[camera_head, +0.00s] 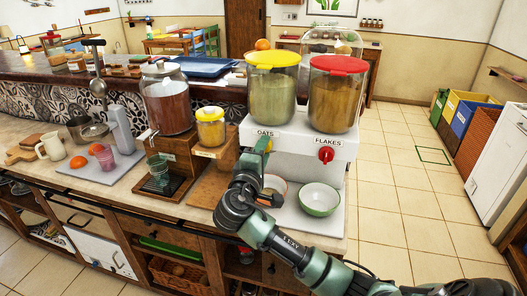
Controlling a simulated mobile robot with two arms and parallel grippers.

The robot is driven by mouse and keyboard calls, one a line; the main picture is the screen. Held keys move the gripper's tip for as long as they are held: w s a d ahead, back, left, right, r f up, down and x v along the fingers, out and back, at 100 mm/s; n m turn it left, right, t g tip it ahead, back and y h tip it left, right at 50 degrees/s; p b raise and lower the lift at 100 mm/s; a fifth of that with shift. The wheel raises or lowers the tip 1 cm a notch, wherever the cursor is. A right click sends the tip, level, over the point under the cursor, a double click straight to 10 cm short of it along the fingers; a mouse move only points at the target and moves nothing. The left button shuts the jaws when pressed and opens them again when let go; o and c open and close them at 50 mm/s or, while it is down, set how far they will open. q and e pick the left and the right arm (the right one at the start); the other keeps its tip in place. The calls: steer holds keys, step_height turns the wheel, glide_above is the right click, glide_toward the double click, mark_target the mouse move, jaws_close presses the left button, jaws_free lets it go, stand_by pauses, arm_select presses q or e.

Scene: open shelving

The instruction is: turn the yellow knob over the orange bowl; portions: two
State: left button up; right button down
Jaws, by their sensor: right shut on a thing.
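A white dispenser (298,138) carries a yellow-lidded jar of oats (272,92) and a red-lidded jar of flakes (336,100). My right gripper (264,148) is at the front of the dispenser, under the OATS label, and is shut on the yellow knob. The gripper hides most of this knob, so its turn angle cannot be read. The orange bowl (276,183) is below, partly hidden behind my right arm. The red knob (326,154) under the FLAKES label is free. My left gripper is not in view.
A green-and-white bowl (319,199) stands to the right of the orange bowl. To the left are a brown-filled jar on a wooden stand (168,105), a small yellow-lidded jar (210,127) and a green cup (157,167). The counter ends just right of the dispenser.

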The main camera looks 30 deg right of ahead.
steer(key=c, duration=0.9)
jaws_free()
steer(key=b+v, duration=0.2)
steer(key=v, duration=0.6)
steer(key=shift+f, duration=0.1)
